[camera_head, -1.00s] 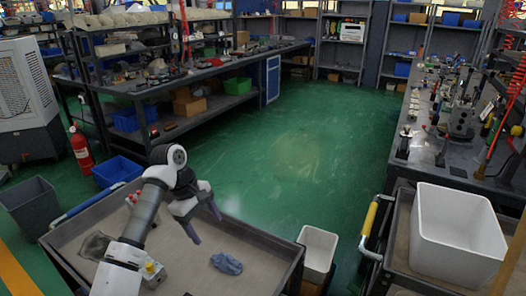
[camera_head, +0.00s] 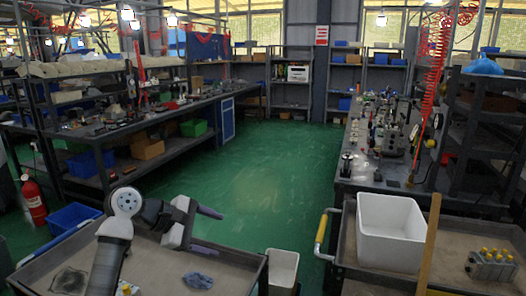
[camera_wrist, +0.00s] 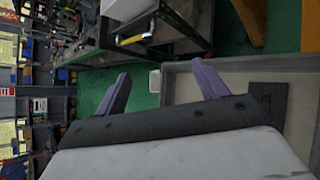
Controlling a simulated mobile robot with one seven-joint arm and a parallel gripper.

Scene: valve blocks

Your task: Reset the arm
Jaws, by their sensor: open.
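My gripper (camera_head: 214,231) is above the right part of a grey tray cart (camera_head: 222,281) in the head view, its two purple fingers apart and pointing right. Nothing is between them. In the wrist view my gripper (camera_wrist: 160,76) also shows empty, with the fingers spread. My white and grey arm rises from the bottom left of the head view. A crumpled blue cloth (camera_head: 197,280) lies on the cart below the gripper, apart from it. A dark flat item (camera_head: 69,281) lies at the cart's left. A yellow-topped block (camera_head: 126,289) is partly hidden at the bottom edge.
A white bin (camera_head: 391,232) and a grey-yellow valve block (camera_head: 490,266) sit on a second cart at right. A small white bin (camera_head: 282,268) stands between the carts. Workbenches line both sides. The green floor (camera_head: 262,180) ahead is clear.

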